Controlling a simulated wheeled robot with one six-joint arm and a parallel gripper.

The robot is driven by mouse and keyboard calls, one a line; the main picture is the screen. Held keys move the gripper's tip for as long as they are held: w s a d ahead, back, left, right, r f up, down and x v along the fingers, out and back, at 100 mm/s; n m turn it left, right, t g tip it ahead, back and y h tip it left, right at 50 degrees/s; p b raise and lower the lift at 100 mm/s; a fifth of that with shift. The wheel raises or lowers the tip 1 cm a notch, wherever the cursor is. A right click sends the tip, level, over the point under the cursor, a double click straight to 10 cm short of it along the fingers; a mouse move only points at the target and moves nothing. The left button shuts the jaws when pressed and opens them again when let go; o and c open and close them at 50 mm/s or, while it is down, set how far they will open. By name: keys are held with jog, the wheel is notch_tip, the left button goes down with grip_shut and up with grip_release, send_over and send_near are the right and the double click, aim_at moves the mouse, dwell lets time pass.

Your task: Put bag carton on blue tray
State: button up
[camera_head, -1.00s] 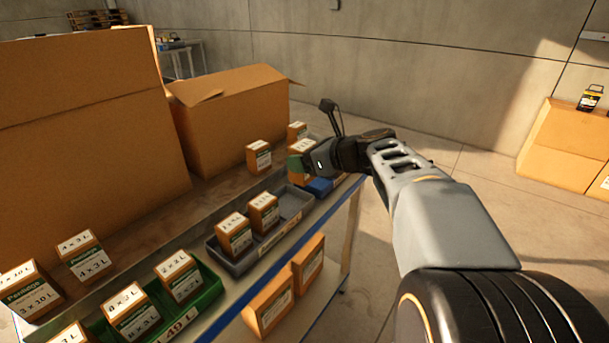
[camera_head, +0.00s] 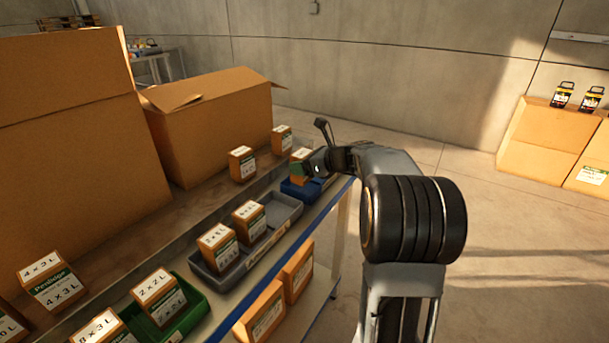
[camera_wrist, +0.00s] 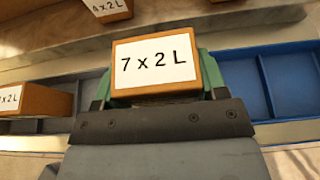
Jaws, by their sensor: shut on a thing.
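My gripper (camera_head: 312,168) is shut on a small brown carton (camera_head: 300,156) with a white label. In the wrist view the carton (camera_wrist: 156,64) reads "7 x 2 L" and sits between the green finger pads. The blue tray (camera_head: 297,190) is at the far end of the bench, just below the held carton. In the wrist view the blue tray (camera_wrist: 290,84) shows to the right of the carton, with empty compartments. I cannot tell whether the carton touches the tray.
A grey tray (camera_head: 284,212) with two cartons stands nearer, and a green tray (camera_head: 197,308) nearer still. Loose cartons, such as one (camera_head: 242,164) behind the trays, stand on the bench. Large open boxes (camera_head: 215,130) stand at the back left.

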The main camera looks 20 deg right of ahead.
jog(key=shift+w+d+f, duration=0.2)
jog(key=shift+f, duration=0.15)
jog(key=shift+w+d+f+b, duration=0.1)
jog(key=shift+f+b, duration=0.35)
jog(key=shift+f, duration=1.2)
jog(key=shift+f, duration=0.1)
jog(key=shift+f, duration=0.1)
jog(key=o, duration=1)
